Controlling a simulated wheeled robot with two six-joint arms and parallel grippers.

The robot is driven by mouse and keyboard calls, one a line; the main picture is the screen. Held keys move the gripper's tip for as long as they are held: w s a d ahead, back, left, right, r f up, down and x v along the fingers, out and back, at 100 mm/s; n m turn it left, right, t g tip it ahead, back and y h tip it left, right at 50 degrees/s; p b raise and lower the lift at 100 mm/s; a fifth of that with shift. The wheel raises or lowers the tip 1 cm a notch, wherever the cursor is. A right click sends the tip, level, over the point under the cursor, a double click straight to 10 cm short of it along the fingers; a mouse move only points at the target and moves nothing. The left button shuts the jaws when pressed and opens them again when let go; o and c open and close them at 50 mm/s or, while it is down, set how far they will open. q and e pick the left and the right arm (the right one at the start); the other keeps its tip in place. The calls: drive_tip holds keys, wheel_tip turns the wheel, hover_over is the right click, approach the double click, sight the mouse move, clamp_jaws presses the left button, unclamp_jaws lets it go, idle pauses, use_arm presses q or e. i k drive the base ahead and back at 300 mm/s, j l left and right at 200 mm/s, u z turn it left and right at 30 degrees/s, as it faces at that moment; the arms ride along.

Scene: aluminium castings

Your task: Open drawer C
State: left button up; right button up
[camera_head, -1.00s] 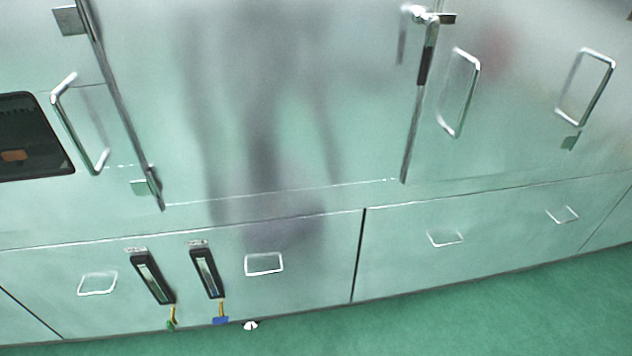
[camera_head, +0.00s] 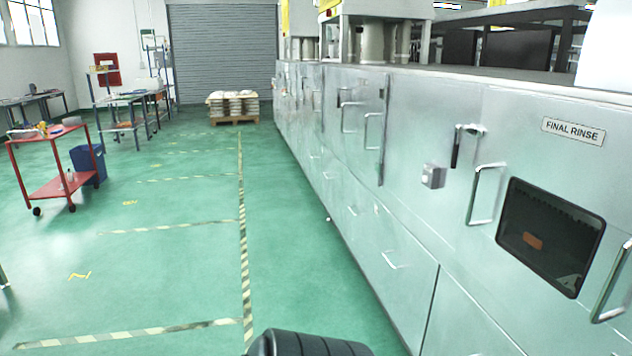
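No drawer marked C is readable in the head view. A long metal machine line runs along the right side. A "FINAL RINSE" label (camera_head: 573,131) is on the upper panel at the right, above a dark window (camera_head: 550,235). Neither of my grippers is in view.
A green floor aisle (camera_head: 190,270) with striped tape lies open at left. A red cart (camera_head: 65,188) with a blue bin (camera_head: 88,165) stands left. A loaded pallet (camera_head: 233,108) sits before a grey shutter (camera_head: 222,55). A dark rounded object (camera_head: 308,343) shows at the bottom edge.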

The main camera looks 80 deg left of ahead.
sight(341, 171)
drive_tip(key=u, duration=2.7)
drive_tip(key=i+j+u, duration=0.1)
drive_tip(key=i+u, duration=0.25)
drive_tip(key=i, duration=1.9)
drive_tip(key=i+j+z, duration=0.1)
drive_tip(key=i, duration=0.9)
